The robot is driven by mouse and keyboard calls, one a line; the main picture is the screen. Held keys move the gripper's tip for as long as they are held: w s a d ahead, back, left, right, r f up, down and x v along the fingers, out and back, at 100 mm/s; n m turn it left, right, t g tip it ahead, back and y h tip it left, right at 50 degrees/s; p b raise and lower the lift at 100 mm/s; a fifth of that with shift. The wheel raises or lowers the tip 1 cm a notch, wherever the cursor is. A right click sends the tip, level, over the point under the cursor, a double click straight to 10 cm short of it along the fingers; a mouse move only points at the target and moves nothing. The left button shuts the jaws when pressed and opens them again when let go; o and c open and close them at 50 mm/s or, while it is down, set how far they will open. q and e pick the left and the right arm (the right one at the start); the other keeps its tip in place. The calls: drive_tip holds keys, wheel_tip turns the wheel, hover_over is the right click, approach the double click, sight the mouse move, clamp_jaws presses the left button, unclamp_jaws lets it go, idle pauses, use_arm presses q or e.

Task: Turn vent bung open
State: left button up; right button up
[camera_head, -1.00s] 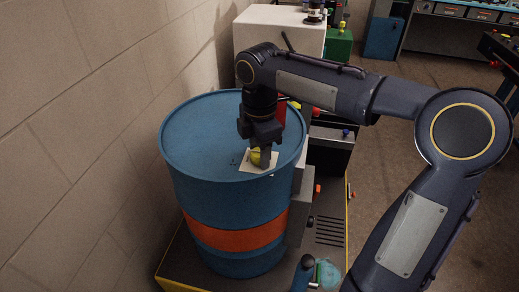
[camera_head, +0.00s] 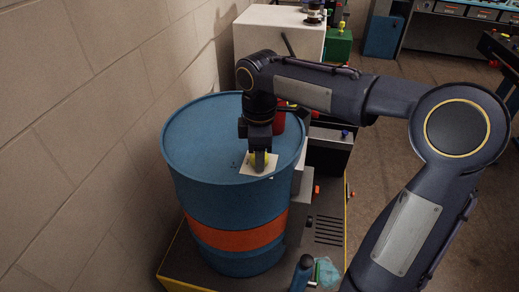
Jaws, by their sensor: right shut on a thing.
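The vent bung (camera_head: 266,157) is a yellow cap on a pale label plate (camera_head: 246,166) on the lid of a blue drum (camera_head: 199,135). My right gripper (camera_head: 260,162) comes down from above and is shut on the bung. Its fingers hide most of the bung, so how far it is turned cannot be told. My left gripper is not in view.
A block wall (camera_head: 75,130) stands close to the left of the drum. A white cabinet (camera_head: 255,35) and a green box (camera_head: 339,47) stand behind it. A red object (camera_head: 279,122) stands behind my right gripper. Open floor (camera_head: 405,80) lies to the right.

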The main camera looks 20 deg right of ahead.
drive_tip(key=m+p, duration=0.1)
drive_tip(key=m, duration=0.5)
drive_tip(key=shift+r, duration=0.1)
drive_tip(key=m+p, duration=0.1)
drive_tip(key=m, duration=0.6)
idle(0.4)
drive_tip(key=o, duration=1)
wheel_tip(320, 180, up, 8)
drive_tip(key=shift+f, duration=0.15)
